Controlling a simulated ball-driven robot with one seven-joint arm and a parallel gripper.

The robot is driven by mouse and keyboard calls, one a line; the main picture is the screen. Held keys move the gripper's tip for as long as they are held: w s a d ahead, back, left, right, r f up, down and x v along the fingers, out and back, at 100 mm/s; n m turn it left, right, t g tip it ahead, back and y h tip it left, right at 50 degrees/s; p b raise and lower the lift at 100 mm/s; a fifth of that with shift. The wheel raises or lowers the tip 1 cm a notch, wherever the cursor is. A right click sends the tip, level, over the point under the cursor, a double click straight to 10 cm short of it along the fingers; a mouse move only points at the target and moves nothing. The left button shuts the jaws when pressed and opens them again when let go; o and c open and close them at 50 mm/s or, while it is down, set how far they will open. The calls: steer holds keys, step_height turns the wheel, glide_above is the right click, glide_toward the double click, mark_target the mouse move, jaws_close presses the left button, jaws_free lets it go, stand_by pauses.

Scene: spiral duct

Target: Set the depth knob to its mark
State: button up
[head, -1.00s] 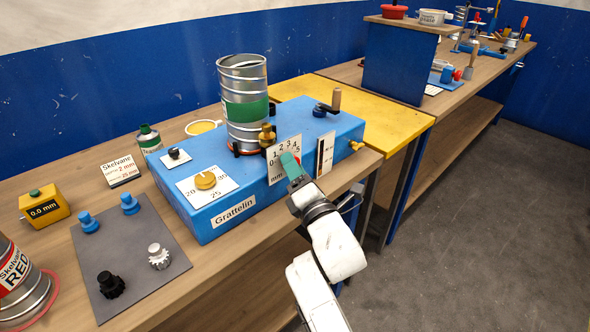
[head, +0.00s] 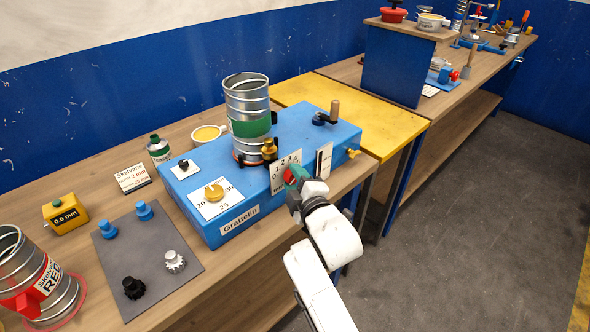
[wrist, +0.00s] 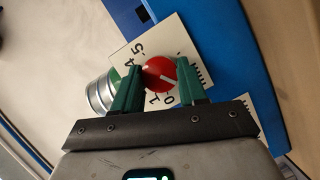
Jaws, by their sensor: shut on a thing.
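The depth knob (wrist: 159,76) is red with a white pointer line, on a white dial plate (wrist: 190,38) with numbers around it, in the wrist view. The pointer slants towards the lower part of the dial, near 0 and 1; I cannot make out a separate mark. My gripper (wrist: 158,90) has its green fingers on either side of the knob, shut on it. In the head view my gripper (head: 292,177) is at the dial plate (head: 280,174) on the front of the blue Grattelin box (head: 256,186), and hides most of the knob.
A metal duct with a green band (head: 248,112) stands on the box. A yellow knob (head: 214,192) and a crank (head: 330,112) are on its top. A grey mat (head: 150,260) with several fittings lies left. A yellow 0.0 mm block (head: 65,214) stands behind it.

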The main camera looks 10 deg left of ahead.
steer(key=m+g+p, duration=0.1)
steer(key=m+p, duration=0.1)
steer(key=m, duration=0.1)
steer(key=shift+d+r+m+g, duration=0.15)
steer(key=shift+m+g, duration=0.15)
steer(key=shift+g, duration=0.1)
steer(key=m+g+y+b, duration=0.1)
steer(key=m+g, duration=0.1)
steer(key=m, duration=0.1)
steer(key=m+g+y+b, duration=0.2)
steer(key=m, duration=0.2)
steer(key=m+g+y+b, duration=0.1)
steer(key=m+g+b, duration=0.1)
steer(key=m, duration=0.2)
steer(key=shift+w+d+f+g+y, duration=0.15)
steer(key=shift+w+f+g+y, duration=0.15)
steer(key=shift+w+y, duration=0.1)
steer(key=shift+s+m, duration=0.1)
steer(key=shift+m, duration=0.3)
steer(key=o, duration=1.1)
steer(key=shift+r, duration=0.2)
steer(key=shift+c, duration=0.2)
steer(key=shift+d, duration=0.1)
